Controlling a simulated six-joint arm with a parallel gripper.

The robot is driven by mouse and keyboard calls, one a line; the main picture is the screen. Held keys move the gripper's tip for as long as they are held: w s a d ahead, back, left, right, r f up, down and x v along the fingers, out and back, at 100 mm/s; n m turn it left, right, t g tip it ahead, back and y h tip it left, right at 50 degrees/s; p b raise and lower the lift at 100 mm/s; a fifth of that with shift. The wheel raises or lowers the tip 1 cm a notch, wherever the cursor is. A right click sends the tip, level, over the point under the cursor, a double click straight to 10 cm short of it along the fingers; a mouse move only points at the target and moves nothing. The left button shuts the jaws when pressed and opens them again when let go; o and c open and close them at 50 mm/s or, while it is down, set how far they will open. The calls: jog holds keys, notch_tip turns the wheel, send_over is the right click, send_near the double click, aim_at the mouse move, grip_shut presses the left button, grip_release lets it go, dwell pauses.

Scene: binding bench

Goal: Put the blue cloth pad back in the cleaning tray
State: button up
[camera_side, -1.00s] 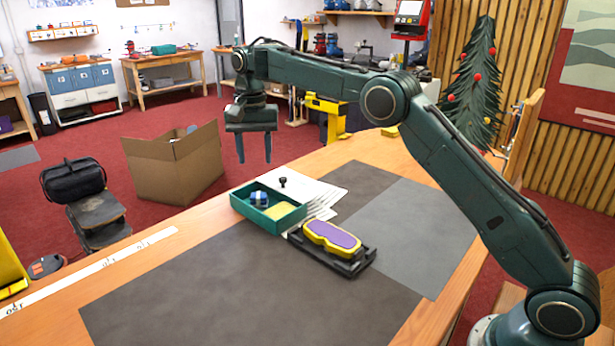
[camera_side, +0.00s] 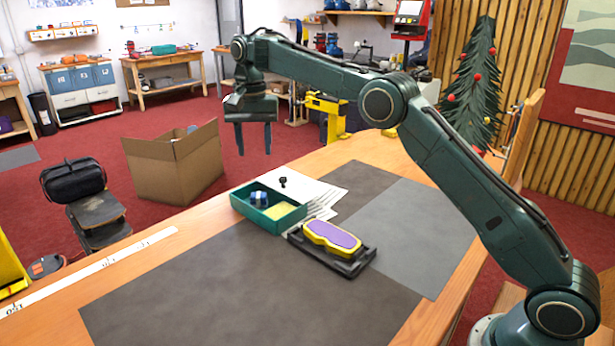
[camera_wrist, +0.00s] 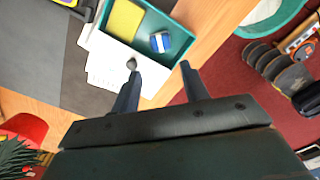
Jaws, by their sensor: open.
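The blue cloth pad (camera_side: 259,198), blue with a white band, lies inside the green cleaning tray (camera_side: 278,226), toward its left end in the side view. In the wrist view the pad (camera_wrist: 160,42) is in one end of the tray (camera_wrist: 179,49), apart from its walls as far as I can see. A yellow pad (camera_side: 279,211) lies in the other end. My gripper (camera_side: 254,152) hangs above and behind the tray, fingers down, open and empty. In the wrist view nothing is between its fingertips (camera_wrist: 160,70).
White sheets (camera_side: 318,190) lie behind the tray with a small black knob-like piece (camera_side: 283,181) on them. A yellow and purple block (camera_side: 332,237) sits on a black holder (camera_side: 351,268) to the tray's right. The dark mat (camera_side: 240,300) in front is clear.

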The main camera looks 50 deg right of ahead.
jog(key=s+d+r+n+t, duration=0.1)
jog(key=s+r+n, duration=0.1)
jog(key=s+r, duration=0.6)
jog(key=s+d+r+n+t, duration=0.15)
jog(key=s+r, duration=0.25)
jog(key=s, duration=0.7)
jog(key=s+f+n+t, duration=0.1)
jog(key=s+f, duration=0.4)
jog(key=s, duration=0.7)
jog(key=s+f+n+t, duration=0.2)
jog(key=s+f+n, duration=0.2)
jog(key=s, duration=0.8)
jog(key=shift+d+f, duration=0.35)
jog(key=shift+f, duration=0.25)
jog(key=shift+n, duration=0.25)
